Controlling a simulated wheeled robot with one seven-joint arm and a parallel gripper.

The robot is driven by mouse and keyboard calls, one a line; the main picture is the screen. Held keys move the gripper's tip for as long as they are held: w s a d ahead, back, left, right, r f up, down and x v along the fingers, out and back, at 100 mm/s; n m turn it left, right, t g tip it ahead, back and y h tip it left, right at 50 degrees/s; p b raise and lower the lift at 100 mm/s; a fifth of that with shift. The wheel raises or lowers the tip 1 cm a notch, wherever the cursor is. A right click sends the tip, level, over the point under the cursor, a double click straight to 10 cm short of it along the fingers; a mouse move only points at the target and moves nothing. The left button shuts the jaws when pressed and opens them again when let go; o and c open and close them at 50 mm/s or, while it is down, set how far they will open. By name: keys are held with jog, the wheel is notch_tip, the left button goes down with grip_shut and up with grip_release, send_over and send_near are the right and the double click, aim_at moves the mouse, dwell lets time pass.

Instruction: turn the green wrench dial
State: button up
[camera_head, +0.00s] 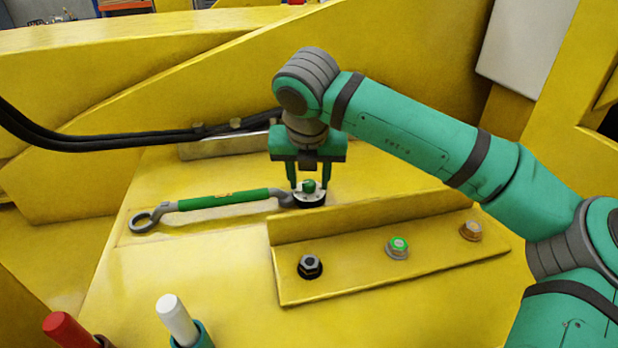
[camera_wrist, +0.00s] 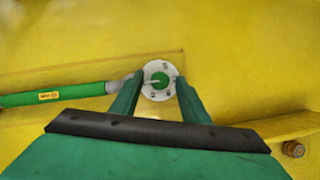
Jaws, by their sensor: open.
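The green-handled wrench (camera_head: 222,199) lies on the yellow plate, its ring end at the left and its dial end at the right. The dial (camera_head: 310,190) has a white marked face with a green knob in the middle. It also shows in the wrist view (camera_wrist: 160,80), with a pale pointer on the knob. My gripper (camera_head: 308,187) points down over the dial, with its green fingers apart on either side of the knob. In the wrist view my gripper (camera_wrist: 158,85) is open, with the fingertips near the left and right edges of the dial. I cannot tell whether they touch it.
A yellow angle bracket (camera_head: 380,215) stands just in front of the dial. It carries a black bolt (camera_head: 310,266), a green-topped bolt (camera_head: 398,247) and a brownish bolt (camera_head: 471,231). Black hoses (camera_head: 130,141) run behind the wrench. White (camera_head: 177,320) and red (camera_head: 70,329) markers stand at the front left.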

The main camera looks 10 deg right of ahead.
grip_shut()
jog(key=shift+n, duration=0.3)
jog(key=n+y, duration=0.2)
jog(key=n, duration=0.2)
jog(key=shift+d, duration=0.2)
jog(key=n+y, duration=0.1)
jog(key=n, duration=0.2)
jog(key=n+y, duration=0.1)
jog(key=n, duration=0.2)
jog(key=shift+w+d+g, duration=0.15)
jog(key=shift+g, duration=0.25)
jog(key=n+g, duration=0.1)
jog(key=n, duration=0.2)
jog(key=n+g+y, duration=0.1)
jog(key=n, duration=0.3)
jog(key=shift+w+d+y, duration=0.1)
jog(key=shift+w+y, duration=0.1)
jog(key=shift+y, duration=0.1)
jog(key=n+g, duration=0.1)
jog(key=n, duration=0.2)
jog(key=n+g, duration=0.1)
jog(key=n, duration=0.2)
jog(key=shift+w+g, duration=0.15)
jog(key=shift+g, duration=0.15)
